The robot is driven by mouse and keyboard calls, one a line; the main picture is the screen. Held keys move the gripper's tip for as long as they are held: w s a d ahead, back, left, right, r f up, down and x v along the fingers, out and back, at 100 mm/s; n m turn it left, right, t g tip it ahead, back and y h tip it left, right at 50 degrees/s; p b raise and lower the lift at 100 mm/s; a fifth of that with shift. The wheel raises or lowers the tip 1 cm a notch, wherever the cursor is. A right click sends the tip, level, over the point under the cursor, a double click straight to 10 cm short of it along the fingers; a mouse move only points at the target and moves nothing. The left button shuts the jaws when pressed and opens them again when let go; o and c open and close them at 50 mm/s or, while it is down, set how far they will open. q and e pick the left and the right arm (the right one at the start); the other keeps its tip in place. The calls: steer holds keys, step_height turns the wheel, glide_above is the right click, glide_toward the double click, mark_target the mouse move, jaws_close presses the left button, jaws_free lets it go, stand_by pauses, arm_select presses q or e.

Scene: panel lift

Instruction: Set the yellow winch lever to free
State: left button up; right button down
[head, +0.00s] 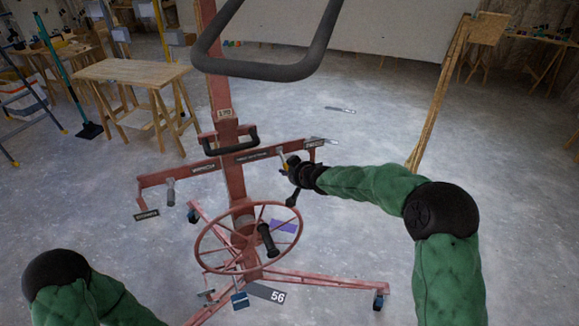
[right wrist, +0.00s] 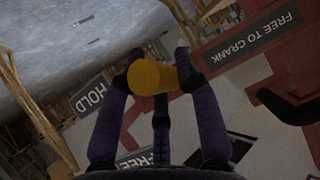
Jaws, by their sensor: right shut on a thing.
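The yellow winch lever (right wrist: 153,77) has a thick yellow grip in the right wrist view; in the head view a small yellow bit of it (head: 283,159) shows at the lift's crossbar. My right gripper (right wrist: 157,85) is shut on the yellow grip, with its dark fingers around it. It also shows in the head view (head: 288,167), right of the mast. A HOLD plate (right wrist: 90,95) is left of the grip. A partly hidden FREE plate (right wrist: 135,161) is below it. I cannot tell which plate the lever points to. My left gripper is out of view.
The red panel lift (head: 220,98) has a large spoked wheel (head: 197,240) below the crossbar and a black handle frame (head: 262,71) above. A FREE TO CRANK plate (right wrist: 265,35) is close right of my gripper. A wooden table (head: 125,71) stands back left.

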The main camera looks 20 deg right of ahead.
step_height(320, 180, up, 6)
steer(key=g+p, duration=0.7)
steer(key=p, duration=0.8)
steer(key=shift+h, duration=0.4)
steer(key=shift+w+r+g+p, duration=0.2)
steer(key=shift+g+p, duration=0.5)
steer(key=shift+p, duration=0.55)
steer(key=c, duration=0.9)
jaws_free()
steer(key=shift+o, duration=0.2)
steer(key=shift+r, duration=0.5)
steer(key=v, duration=1.1)
